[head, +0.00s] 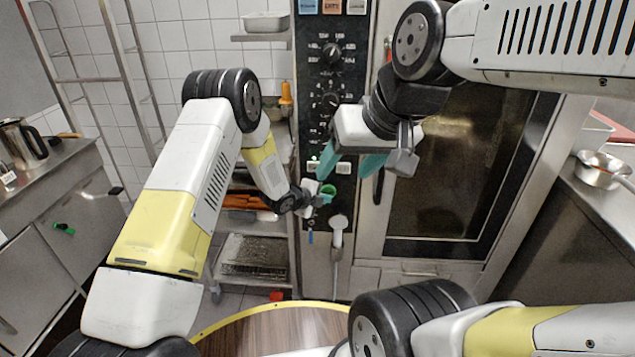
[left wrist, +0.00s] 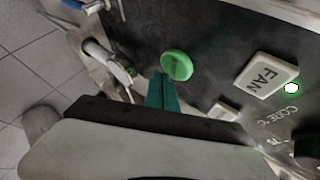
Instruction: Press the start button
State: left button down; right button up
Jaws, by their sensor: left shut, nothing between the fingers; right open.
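The oven's black control panel (head: 318,110) stands in the middle of the head view. A round green button, taken as the start button (head: 328,189), is low on it. The button shows large and clear in the left wrist view (left wrist: 177,65). My left gripper (head: 325,199) is shut and empty, right at the button. In the left wrist view its teal fingertips (left wrist: 160,78) are beside the button's lower left edge; I cannot tell whether they touch it. My right gripper (head: 346,164) is open and empty, higher up in front of the panel and oven door.
A hand shower (head: 338,228) hangs below the panel. The glass oven door (head: 440,190) is on the right. A rack with trays (head: 255,255) stands on the left.

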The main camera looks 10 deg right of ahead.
pick_arm(q)
jog(key=shift+w, duration=0.1)
dwell(0.7)
jog(key=shift+w+d, duration=0.1)
jog(key=shift+w, duration=0.2)
jog(key=shift+w+d, duration=0.1)
jog(key=shift+w, duration=0.3)
dwell(0.8)
jog(key=shift+s, duration=0.15)
jog(key=shift+s+a, duration=0.25)
jog(key=shift+s, duration=0.4)
jog(key=shift+s+a, duration=0.2)
jog(key=shift+s, duration=0.6)
jog(key=shift+s+a, duration=0.25)
jog(key=shift+s, duration=0.55)
jog(key=shift+s+a, duration=0.2)
jog(key=shift+s, duration=0.6)
